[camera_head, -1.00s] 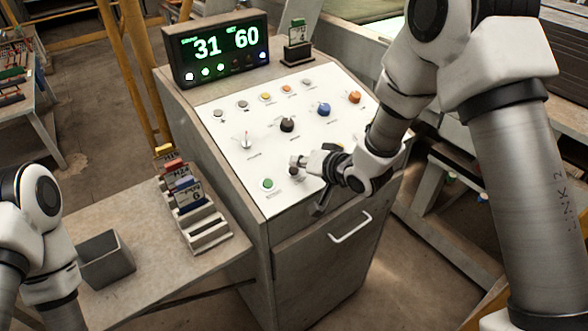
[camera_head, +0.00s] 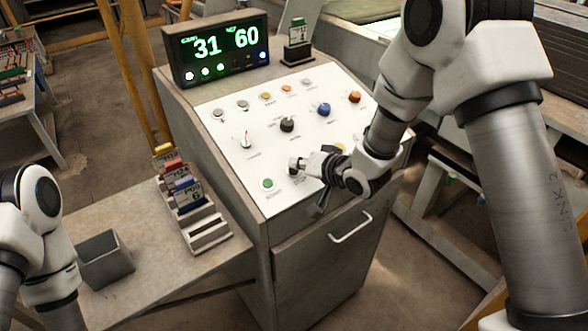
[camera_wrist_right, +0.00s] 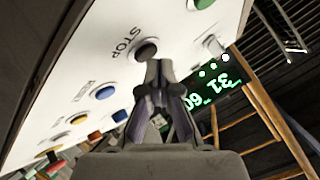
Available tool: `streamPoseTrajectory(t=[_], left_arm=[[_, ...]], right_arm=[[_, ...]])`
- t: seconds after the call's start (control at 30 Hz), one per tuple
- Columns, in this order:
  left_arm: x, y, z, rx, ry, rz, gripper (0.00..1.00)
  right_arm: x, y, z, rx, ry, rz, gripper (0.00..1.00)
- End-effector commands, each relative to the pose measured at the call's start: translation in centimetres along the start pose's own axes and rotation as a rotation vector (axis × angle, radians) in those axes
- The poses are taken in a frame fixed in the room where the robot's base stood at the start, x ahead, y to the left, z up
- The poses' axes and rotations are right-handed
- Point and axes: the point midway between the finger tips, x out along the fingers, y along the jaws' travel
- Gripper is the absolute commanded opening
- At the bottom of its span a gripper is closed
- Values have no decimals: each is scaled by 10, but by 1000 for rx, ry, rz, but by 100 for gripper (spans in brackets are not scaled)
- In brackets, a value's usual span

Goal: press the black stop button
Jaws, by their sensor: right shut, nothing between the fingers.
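The black stop button (camera_wrist_right: 146,49) sits on the white sloped panel (camera_head: 225,135), next to the word STOP in the right wrist view. My right gripper (camera_wrist_right: 160,72) is shut and empty. Its fingertips overlap the edge of the button in that view; I cannot tell whether they touch it. In the head view my right gripper (camera_head: 297,163) is at the panel's lower part, just right of the green button (camera_head: 268,184), and mostly hides the stop button. My left arm shows at the left edge, but its gripper is out of view.
A display (camera_head: 215,50) reading 31 and 60 stands on top of the cabinet. A side table holds a rack (camera_head: 205,232) of cards and a grey bin (camera_head: 104,259).

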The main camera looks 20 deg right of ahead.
Motion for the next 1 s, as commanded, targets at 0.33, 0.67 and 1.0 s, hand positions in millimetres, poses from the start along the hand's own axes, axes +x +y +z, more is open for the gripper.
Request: streamPoseTrajectory(t=[0.33,0.67,1.0], left_arm=[[2,0,0,0,0,0,40],[4,0,0,0,0,0,40],[2,0,0,0,0,0,40]], right_arm=[[3,2,2,0,0,0,0],[6,4,5,0,-1,1,0],[4,3,3,0,-1,1,0]])
